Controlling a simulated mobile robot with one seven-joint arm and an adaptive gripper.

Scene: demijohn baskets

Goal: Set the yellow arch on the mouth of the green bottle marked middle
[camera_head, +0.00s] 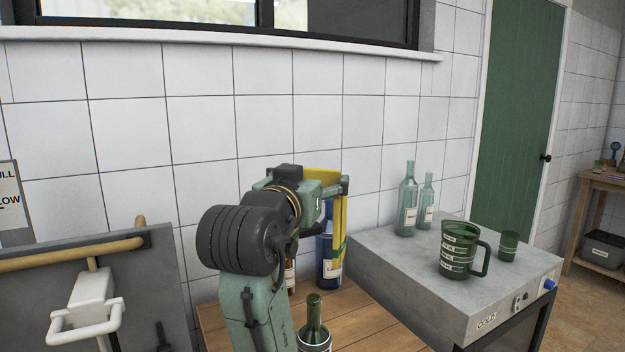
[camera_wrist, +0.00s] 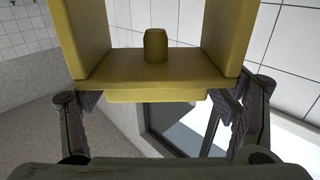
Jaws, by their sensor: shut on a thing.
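The yellow arch (camera_head: 339,225) is held up by my gripper (camera_head: 335,185) in front of the tiled wall, above the wooden table. In the wrist view the arch (camera_wrist: 110,66) fills the upper middle, with two side walls, a crossbar and a short peg on it. The fingers of my gripper (camera_wrist: 158,97) are closed on the crossbar from both sides. A green bottle (camera_head: 314,318) stands upright on the table, below and nearer than the arch, its mouth clear. Its label is too small to read, so I cannot tell which mark it bears.
A blue bottle (camera_head: 327,265) and a partly hidden brown bottle (camera_head: 290,275) stand behind the green one on the wooden table (camera_head: 360,325). The grey cabinet (camera_head: 400,265) at right holds a green jug (camera_head: 457,250), a cup (camera_head: 508,246) and pale bottles (camera_head: 407,205).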

